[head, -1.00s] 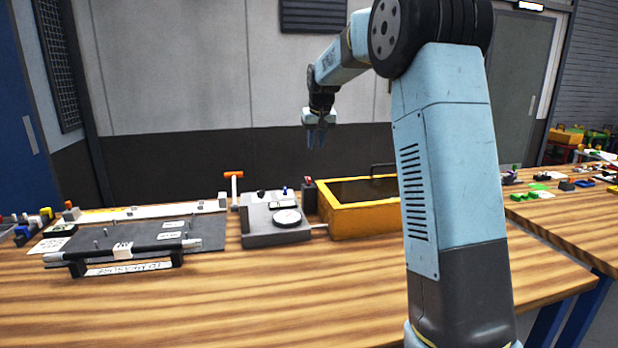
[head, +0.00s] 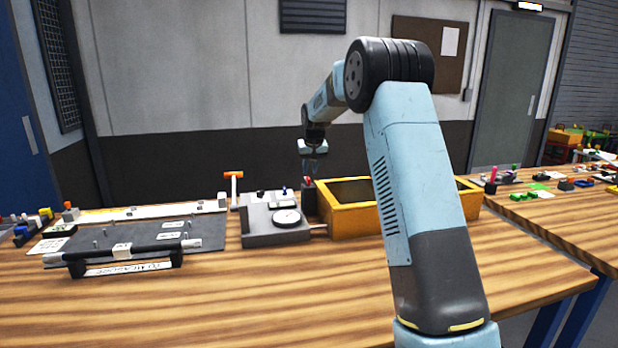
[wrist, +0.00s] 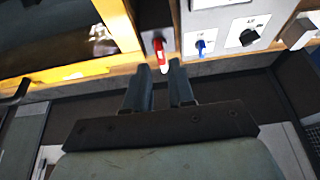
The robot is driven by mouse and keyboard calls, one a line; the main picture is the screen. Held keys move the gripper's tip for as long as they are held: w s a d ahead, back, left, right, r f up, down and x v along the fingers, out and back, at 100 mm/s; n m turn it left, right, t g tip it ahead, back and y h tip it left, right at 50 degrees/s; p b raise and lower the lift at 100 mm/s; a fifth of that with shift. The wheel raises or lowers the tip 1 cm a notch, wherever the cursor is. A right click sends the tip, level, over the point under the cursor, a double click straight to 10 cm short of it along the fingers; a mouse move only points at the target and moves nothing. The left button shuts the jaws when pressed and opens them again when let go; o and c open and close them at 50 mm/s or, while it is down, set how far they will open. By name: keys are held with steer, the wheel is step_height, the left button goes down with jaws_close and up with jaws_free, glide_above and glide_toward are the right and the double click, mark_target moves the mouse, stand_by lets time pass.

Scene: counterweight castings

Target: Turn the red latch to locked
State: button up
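The red latch (wrist: 160,52) is a short red handle with a pale tip, on a dark block (wrist: 153,35) between the yellow box and the grey panel. In the head view the latch (head: 308,182) is a small red spot just below my gripper (head: 311,168). In the wrist view my gripper (wrist: 161,80) has its two dark fingers apart with a gap between them. The latch's tip lies at the mouth of this gap, and I cannot tell whether a finger touches it. Nothing is held.
A yellow box (head: 345,222) stands right of the latch. Left of it is a grey unit (head: 262,236) with a round dial; the wrist view shows a blue switch (wrist: 200,47) and a black knob (wrist: 249,37). An orange T-handle (head: 233,175) rises behind.

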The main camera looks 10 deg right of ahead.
mark_target(309, 178)
steer(key=shift+x, duration=2.2)
steer(key=shift+c, duration=0.3)
jaws_close()
